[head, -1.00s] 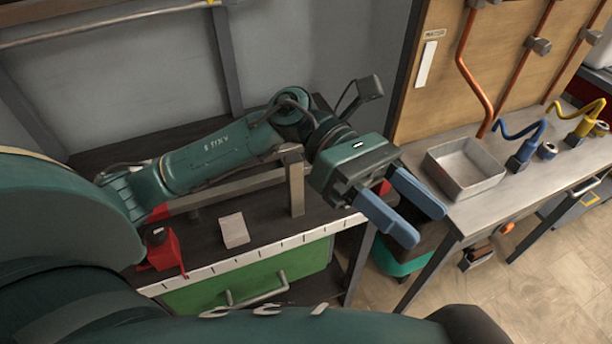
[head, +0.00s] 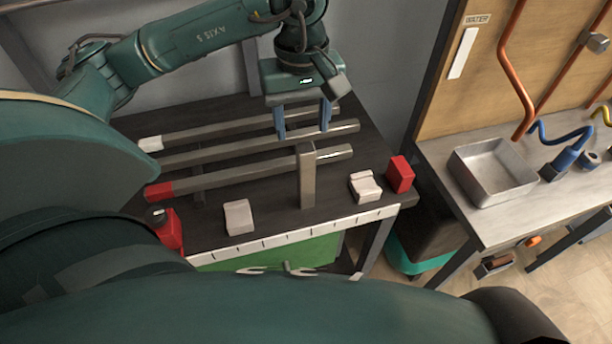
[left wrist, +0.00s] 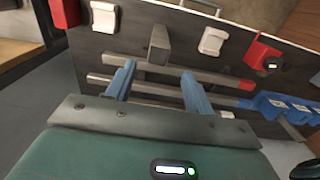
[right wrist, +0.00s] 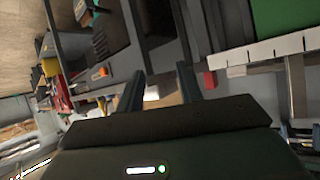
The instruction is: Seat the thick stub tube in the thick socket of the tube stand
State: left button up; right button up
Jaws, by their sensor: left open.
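A short thick square tube (head: 307,178) stands upright near the front of the dark bench; it also shows in the left wrist view (left wrist: 158,45), end toward the camera. I cannot tell whether it is the stub tube. A blue block with pale labels (left wrist: 285,105) lies at the right of the left wrist view; I cannot make out it as the tube stand, and no socket is clearly visible. My left gripper (head: 303,132) is open and empty, pointing down above the long tubes behind the upright tube. My right gripper (right wrist: 160,78) is open and empty, away from the bench top.
Long square tubes lie across the bench, one with a red end (head: 160,190), one with a white end (head: 151,144). White blocks (head: 239,218) (head: 365,187) and red blocks (head: 400,174) (head: 167,228) line the front. A metal tray (head: 492,172) is on the right counter.

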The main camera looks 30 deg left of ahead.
aim_at(306, 148)
pick_arm(q)
jog(key=shift+s+d+f+p, duration=0.1)
jog(key=shift+d+f+p, duration=0.1)
jog(key=shift+f, duration=0.9)
jog(key=shift+w+d+f+p, duration=0.1)
jog(key=shift+f+p, duration=0.05)
jog(key=shift+f, duration=0.95)
jog(key=shift+s+d+f+p, duration=0.1)
jog(key=shift+f+p, duration=0.1)
jog(key=shift+f, duration=0.9)
grip_shut()
